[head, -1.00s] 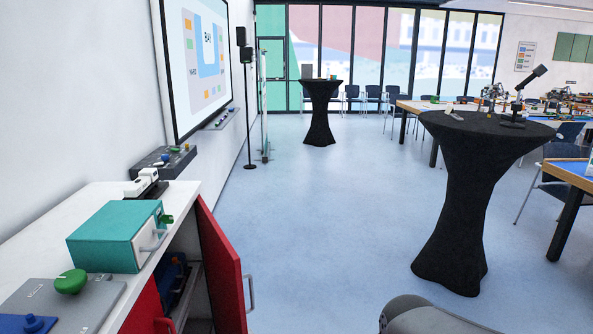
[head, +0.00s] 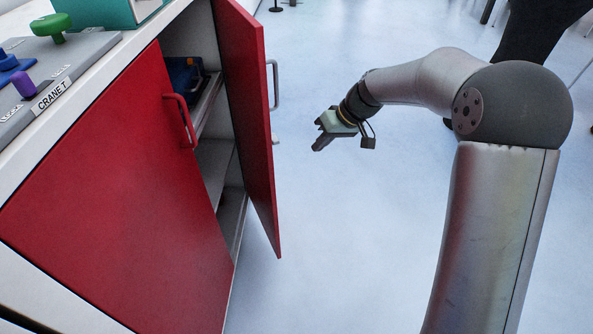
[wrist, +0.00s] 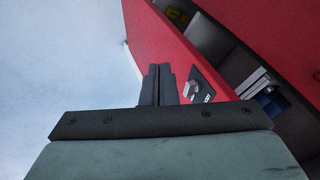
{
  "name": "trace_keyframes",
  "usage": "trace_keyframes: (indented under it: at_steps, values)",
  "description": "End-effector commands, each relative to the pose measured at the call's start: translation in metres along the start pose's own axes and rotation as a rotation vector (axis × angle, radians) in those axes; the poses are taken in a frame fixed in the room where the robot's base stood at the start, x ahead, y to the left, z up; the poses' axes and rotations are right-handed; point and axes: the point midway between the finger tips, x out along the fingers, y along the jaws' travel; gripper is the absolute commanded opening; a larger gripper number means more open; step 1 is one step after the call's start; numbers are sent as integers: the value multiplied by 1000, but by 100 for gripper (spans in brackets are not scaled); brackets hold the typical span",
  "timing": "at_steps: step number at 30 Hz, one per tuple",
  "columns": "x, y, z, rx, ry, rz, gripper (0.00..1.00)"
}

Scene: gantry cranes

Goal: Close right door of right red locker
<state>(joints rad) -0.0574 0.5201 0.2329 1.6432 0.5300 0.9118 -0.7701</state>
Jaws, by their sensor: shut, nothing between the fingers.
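The red locker has its left door (head: 120,205) shut. Its right door (head: 250,120) stands open, swung out toward the floor, with a grey handle (head: 274,84) on its outer face. My gripper (head: 320,136) is in the air to the right of the open door, on its handle side, with a gap between them in the head view. Its two dark fingers (wrist: 158,84) are together and empty. In the wrist view the red door (wrist: 180,45) is just beyond the fingertips; I cannot tell there whether they touch it.
Shelves (head: 208,105) and a blue case (head: 186,76) show inside the locker. A grey crane control panel (head: 50,65) and a teal box (head: 110,12) stand on the white top. Clear floor (head: 330,230) lies to the right. A black-draped table (head: 540,30) stands at the upper right.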

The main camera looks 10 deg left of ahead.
Motion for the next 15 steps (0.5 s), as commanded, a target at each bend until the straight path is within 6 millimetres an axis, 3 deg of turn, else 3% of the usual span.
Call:
trace_keyframes:
  at_steps: [1,3,11,15]
  values:
    - [29,11,-8,-24,21,-29,0]
    - [44,16,-19,-50,45,-55,0]
    - [68,16,-31,-76,66,-78,0]
    - [95,14,-32,-76,64,-78,0]
